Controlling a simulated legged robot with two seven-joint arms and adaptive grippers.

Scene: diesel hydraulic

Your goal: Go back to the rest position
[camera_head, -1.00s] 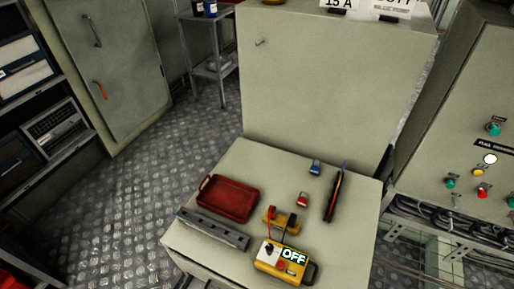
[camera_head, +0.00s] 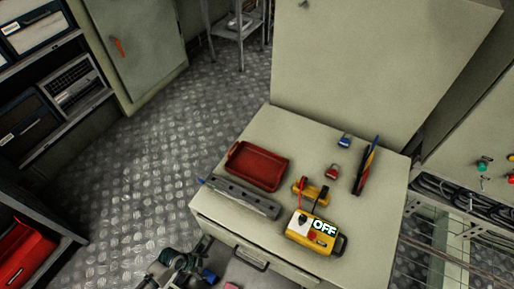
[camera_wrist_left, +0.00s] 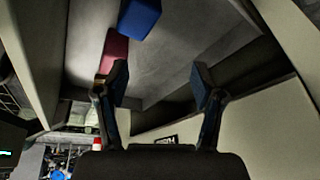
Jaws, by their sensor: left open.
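My left gripper (camera_head: 185,264) is at the bottom edge of the head view, in front of the grey cabinet (camera_head: 228,228). In the left wrist view its two fingers (camera_wrist_left: 160,84) stand apart with nothing between them. A blue item (camera_wrist_left: 140,18) and a dark red item (camera_wrist_left: 113,50) lie on a grey surface beyond the fingers, near the left one. Small blue and pink shapes also show beside the gripper in the head view. My right gripper is not in view.
On the cabinet top are a red tray (camera_head: 257,166), a grey bar-shaped tool (camera_head: 240,197), a yellow device reading OFF (camera_head: 315,232), a red padlock (camera_head: 332,172) and a blue padlock (camera_head: 344,141). Shelves stand at left. The patterned floor (camera_head: 160,150) between is clear.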

